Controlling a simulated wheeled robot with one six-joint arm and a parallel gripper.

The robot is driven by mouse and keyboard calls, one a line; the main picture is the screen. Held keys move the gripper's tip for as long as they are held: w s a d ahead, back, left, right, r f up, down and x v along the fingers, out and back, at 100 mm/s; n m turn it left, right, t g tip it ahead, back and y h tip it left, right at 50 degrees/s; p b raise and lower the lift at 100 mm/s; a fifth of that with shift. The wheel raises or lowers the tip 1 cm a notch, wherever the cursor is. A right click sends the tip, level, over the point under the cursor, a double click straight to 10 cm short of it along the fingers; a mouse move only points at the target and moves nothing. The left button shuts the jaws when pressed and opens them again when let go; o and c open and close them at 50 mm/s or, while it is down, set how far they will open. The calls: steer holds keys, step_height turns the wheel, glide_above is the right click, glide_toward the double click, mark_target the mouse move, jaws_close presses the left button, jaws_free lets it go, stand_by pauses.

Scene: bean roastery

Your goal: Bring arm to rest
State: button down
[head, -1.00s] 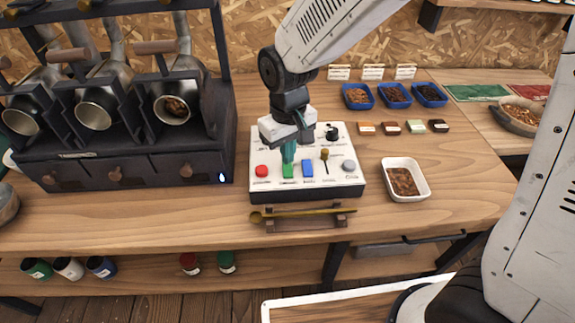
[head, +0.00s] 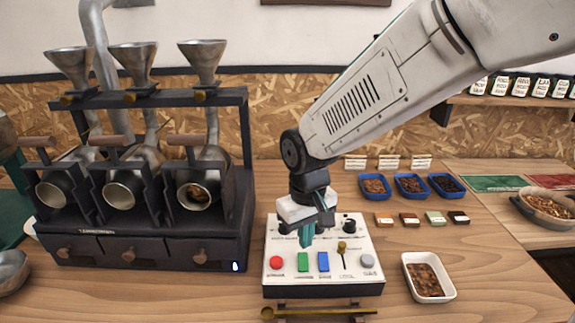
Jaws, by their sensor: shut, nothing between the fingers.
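My gripper (head: 307,238) hangs from my arm with its fingers together, pointing down. It is above the white control panel (head: 343,273), over the area behind the green button (head: 303,262) and blue button (head: 323,262). It looks a little above the panel and holds nothing. The panel also has a red button (head: 277,263), a grey round button (head: 368,262) and a lever with a brass knob (head: 342,247). My arm covers part of the panel's back row of knobs.
A black roaster with several drums (head: 150,215) stands close on the left. A white dish of beans (head: 428,277) is right of the panel. Blue trays (head: 411,186) and small coloured blocks (head: 409,220) sit behind it.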

steer(key=s+d+r+m, duration=0.2)
steer(key=s+d+r, duration=0.4)
steer(key=s+d, duration=0.3)
steer(key=s+d+r+m+t, duration=0.1)
steer(key=s+d+r+m, duration=0.2)
steer(key=s+d+r, duration=0.4)
steer(key=s+d, duration=0.3)
steer(key=d, duration=0.1)
steer(key=shift+s+d+m+t, duration=0.15)
steer(key=shift+d+m+t, duration=0.15)
steer(key=shift+d, duration=0.05)
